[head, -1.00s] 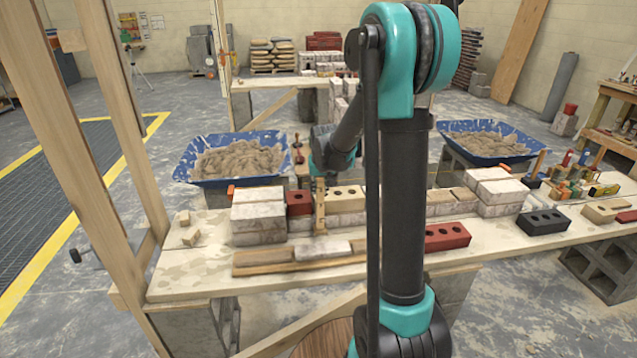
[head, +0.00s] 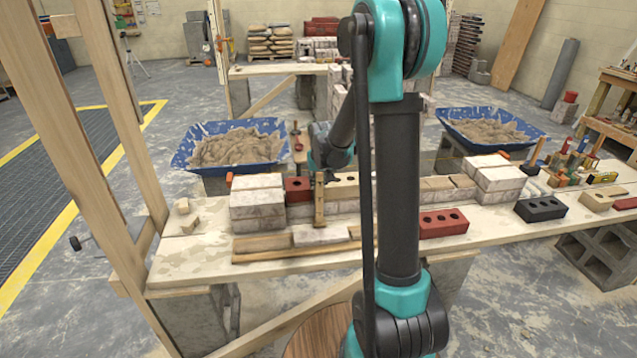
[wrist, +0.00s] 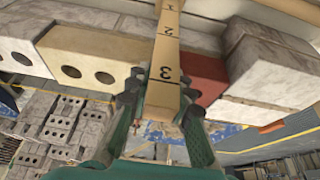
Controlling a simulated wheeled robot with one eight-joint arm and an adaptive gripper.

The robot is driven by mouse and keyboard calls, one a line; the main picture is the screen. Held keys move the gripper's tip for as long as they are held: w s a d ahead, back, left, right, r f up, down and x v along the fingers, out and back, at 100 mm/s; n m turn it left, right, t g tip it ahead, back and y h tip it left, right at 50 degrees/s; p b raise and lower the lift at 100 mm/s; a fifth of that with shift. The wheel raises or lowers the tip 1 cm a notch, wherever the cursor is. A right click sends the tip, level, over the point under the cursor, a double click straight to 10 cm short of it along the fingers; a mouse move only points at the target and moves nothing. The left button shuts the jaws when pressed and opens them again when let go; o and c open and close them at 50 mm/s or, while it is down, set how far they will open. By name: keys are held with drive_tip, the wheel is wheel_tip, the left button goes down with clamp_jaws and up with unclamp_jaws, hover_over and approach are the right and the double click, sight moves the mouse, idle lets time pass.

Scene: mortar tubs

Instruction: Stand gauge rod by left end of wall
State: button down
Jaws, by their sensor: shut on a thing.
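The gauge rod is a pale wooden strip, upright in the head view (head: 319,205), in front of the brick wall. In the wrist view the rod (wrist: 168,45) shows black marks 1, 2 and 3. My gripper (wrist: 160,98) is shut on the rod near the 3; in the head view it is small and partly hidden behind the rod. The wall (head: 346,207) has a red brick (head: 298,189) just left of the rod and a stack of pale bricks (head: 257,204) at its left end. I cannot tell whether the rod's foot touches the bench.
Wooden strips with a pale block (head: 320,236) lie along the bench front. A red holed brick (head: 443,223) and a black one (head: 540,210) lie to the right. A blue mortar tub (head: 230,148) stands behind. A timber post (head: 120,150) rises at left.

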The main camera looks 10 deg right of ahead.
drive_tip(key=shift+f, duration=0.35)
drive_tip(key=c, duration=1.3)
unclamp_jaws()
drive_tip(key=v, duration=1.1)
drive_tip(key=s+d+f, duration=0.1)
drive_tip(key=s+f, duration=0.2)
drive_tip(key=s, duration=0.6)
drive_tip(key=s+d+f, duration=0.1)
drive_tip(key=s+f, duration=0.2)
drive_tip(key=s, duration=0.6)
drive_tip(key=s+d+f, duration=0.2)
drive_tip(key=s+f, duration=0.1)
drive_tip(key=s, duration=0.6)
drive_tip(key=shift+s+f, duration=0.35)
drive_tip(key=shift+s, duration=0.05)
